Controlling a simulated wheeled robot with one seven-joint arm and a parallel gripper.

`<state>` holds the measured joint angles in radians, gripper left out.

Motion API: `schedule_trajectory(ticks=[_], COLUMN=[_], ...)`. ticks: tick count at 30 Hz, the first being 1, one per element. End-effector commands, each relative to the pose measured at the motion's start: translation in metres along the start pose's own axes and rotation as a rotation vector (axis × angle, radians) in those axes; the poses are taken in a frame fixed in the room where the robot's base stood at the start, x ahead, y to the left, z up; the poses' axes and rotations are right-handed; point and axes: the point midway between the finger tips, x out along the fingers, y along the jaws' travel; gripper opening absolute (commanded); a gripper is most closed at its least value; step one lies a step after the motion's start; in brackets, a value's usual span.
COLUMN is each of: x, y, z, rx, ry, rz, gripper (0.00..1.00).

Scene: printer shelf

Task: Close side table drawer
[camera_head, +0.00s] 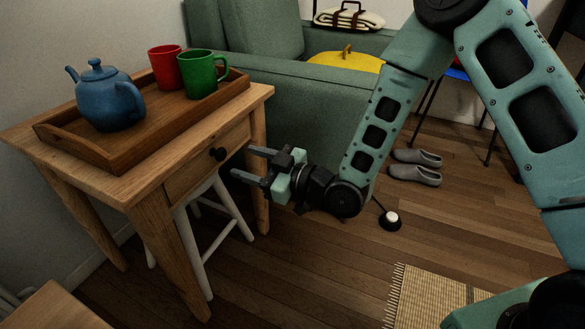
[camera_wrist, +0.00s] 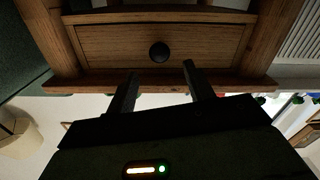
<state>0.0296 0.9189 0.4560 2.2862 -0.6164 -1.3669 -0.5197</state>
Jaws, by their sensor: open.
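The wooden side table (camera_head: 150,205) stands at the left in the head view. Its drawer (camera_head: 190,177) has a wooden front with a round black knob (camera_head: 218,154); I cannot tell exactly how far it stands out from the frame. My gripper (camera_head: 249,162) is open and empty, just right of the knob and apart from it, its fingers pointing at the drawer front. In the wrist view the drawer front (camera_wrist: 110,48) faces the camera, with the knob (camera_wrist: 159,52) centred just beyond and between my fingertips (camera_wrist: 160,72). The drawer's inside is hidden.
On the table a wooden tray (camera_head: 85,150) holds a blue teapot (camera_head: 110,100), a red mug (camera_head: 164,66) and a green mug (camera_head: 199,75). A white stool (camera_head: 205,235) stands beneath. A green sofa (camera_head: 300,105) is behind. Open floor lies right of the table.

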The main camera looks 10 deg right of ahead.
Motion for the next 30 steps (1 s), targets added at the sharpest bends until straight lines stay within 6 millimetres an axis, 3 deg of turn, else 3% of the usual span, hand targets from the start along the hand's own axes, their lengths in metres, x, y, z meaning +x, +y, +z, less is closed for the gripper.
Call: schedule_trajectory(ticks=[9, 15, 30], x=[-0.074, -0.102, -0.111], y=[0.001, 0.001, 0.000], z=[-0.001, 0.000, 0.000], rx=[0.003, 0.001, 0.000], ry=[-0.004, -0.002, 0.000], rz=[0.002, 0.000, -0.001], gripper=[0.52, 0.52, 0.52])
